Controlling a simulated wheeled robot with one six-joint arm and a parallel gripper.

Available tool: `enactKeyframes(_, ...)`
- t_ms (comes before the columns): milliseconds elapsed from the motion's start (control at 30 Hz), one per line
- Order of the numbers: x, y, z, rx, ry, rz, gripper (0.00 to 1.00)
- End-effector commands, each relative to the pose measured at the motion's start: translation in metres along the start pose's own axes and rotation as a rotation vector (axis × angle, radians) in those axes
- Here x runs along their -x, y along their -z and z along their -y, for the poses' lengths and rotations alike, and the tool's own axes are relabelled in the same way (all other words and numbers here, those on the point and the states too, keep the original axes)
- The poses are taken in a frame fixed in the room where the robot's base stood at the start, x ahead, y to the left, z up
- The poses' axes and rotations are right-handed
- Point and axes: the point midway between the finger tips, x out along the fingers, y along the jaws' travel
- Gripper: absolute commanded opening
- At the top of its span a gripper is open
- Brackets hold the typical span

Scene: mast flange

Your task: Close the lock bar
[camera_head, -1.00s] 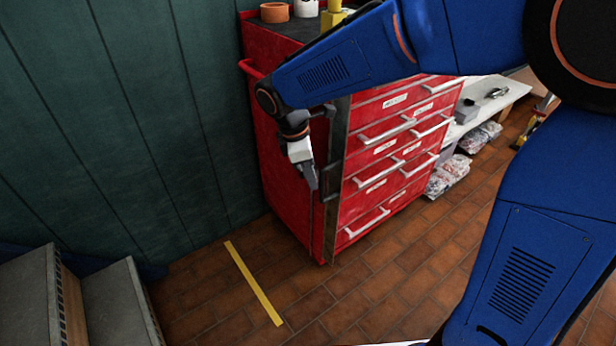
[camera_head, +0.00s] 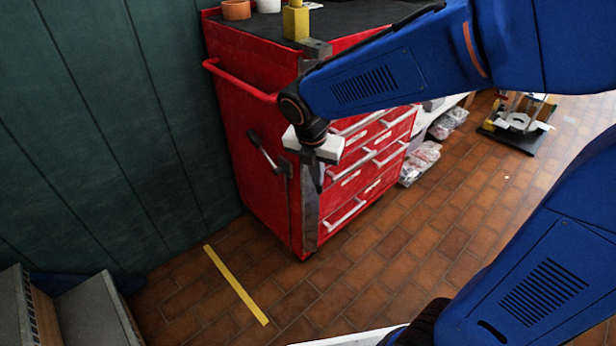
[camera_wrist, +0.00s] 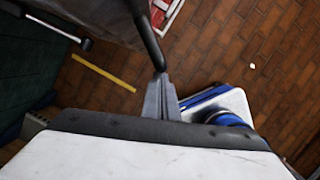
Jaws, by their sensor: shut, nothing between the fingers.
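The lock bar (camera_head: 310,217) is a tall grey metal strip upright at the near front corner of the red tool cabinet (camera_head: 262,205). Its middle is hidden behind my gripper in the head view. A dark lever (camera_head: 262,150) sticks out to the left at its hinge side; it also shows in the wrist view (camera_wrist: 58,28). My gripper (camera_head: 318,184) is in front of the bar, pointing down, fingers together and empty. In the wrist view, my fingertips (camera_wrist: 161,76) are right by the end of a dark curved rod (camera_wrist: 148,35), apparently the bar's handle. I cannot tell whether they touch.
Drawers with silver handles (camera_head: 345,218) fill the cabinet front. A red side rail (camera_head: 240,80) runs along its left. A yellow block (camera_head: 296,22) stands on top. A green wall (camera_head: 110,130) is at left, grey steps (camera_head: 85,315) at lower left.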

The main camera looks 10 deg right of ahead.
Motion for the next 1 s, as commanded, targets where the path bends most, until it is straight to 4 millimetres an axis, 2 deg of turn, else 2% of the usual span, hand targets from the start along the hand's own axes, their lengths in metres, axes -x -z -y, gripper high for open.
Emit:
enactKeyframes(300, -0.005, -0.019, 0.013, 0.21, -0.053, -0.001, 0.0)
enactKeyframes(700, -0.01, -0.04, 0.019, 0.207, -0.053, 0.0, 0.0)
enactKeyframes(1000, -0.012, -0.049, 0.021, 0.207, -0.053, 0.0, 0.0)
